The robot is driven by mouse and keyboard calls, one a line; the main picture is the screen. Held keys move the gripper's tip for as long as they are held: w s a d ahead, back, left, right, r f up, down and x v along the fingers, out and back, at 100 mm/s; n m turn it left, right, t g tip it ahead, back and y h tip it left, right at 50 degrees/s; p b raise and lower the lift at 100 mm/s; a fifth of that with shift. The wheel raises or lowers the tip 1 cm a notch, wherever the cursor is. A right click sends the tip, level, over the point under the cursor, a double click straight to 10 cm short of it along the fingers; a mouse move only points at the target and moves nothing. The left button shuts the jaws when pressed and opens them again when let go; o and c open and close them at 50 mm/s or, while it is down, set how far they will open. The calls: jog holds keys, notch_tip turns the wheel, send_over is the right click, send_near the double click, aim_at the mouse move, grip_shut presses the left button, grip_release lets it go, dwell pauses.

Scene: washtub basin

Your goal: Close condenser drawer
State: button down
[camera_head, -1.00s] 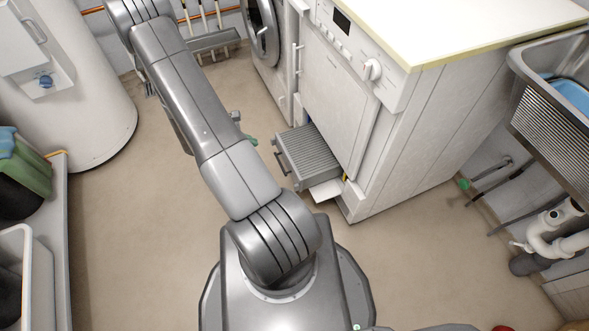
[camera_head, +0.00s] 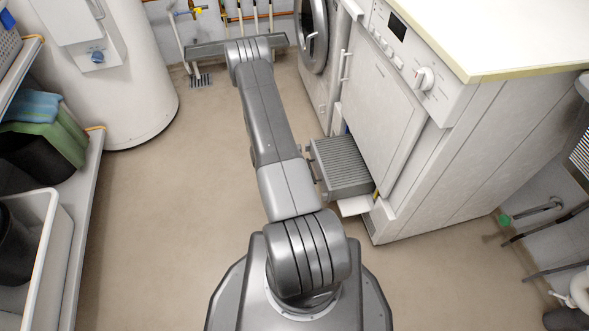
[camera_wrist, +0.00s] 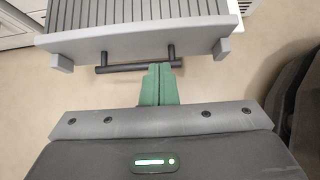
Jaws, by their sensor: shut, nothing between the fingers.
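The condenser drawer (camera_head: 342,166) is a grey ribbed box sticking out of the bottom of the white dryer (camera_head: 383,88). It is pulled out, with a small white flap (camera_head: 355,206) below and beside it. In the wrist view the drawer front (camera_wrist: 140,44) spans the top, with a dark bar handle (camera_wrist: 120,68) on it. My gripper (camera_wrist: 160,70) has its green fingers shut and empty, pointing at the handle's right part. The fingertips overlap the handle in the picture; I cannot tell if they touch. In the head view my arm hides the gripper.
A white washer (camera_head: 318,60) stands beyond the dryer. A white water heater (camera_head: 115,70) and a shelf (camera_head: 85,215) with bins are on the left. The beige floor (camera_head: 165,210) between is clear. Pipes (camera_head: 545,215) are at the right.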

aim_at(362, 163)
jog(key=shift+w+d+r, duration=0.1)
jog(key=shift+w+d, duration=0.2)
jog(key=shift+d, duration=0.6)
jog(key=shift+w+d+r, duration=0.1)
jog(key=shift+w+d, duration=0.15)
jog(key=shift+d, duration=0.6)
jog(key=shift+w+d+f+b, duration=0.1)
jog(key=shift+w+d+b, duration=0.05)
jog(key=shift+d+b, duration=0.35)
jog(key=w+d+b, duration=0.1)
jog(key=d+b, duration=0.1)
jog(key=d, duration=0.3)
jog(key=w+d+b, duration=0.2)
jog(key=d, duration=0.3)
jog(key=w+d+b, duration=0.2)
jog(key=d, duration=0.3)
jog(key=shift+d, duration=0.35)
jog(key=shift+a, duration=0.1)
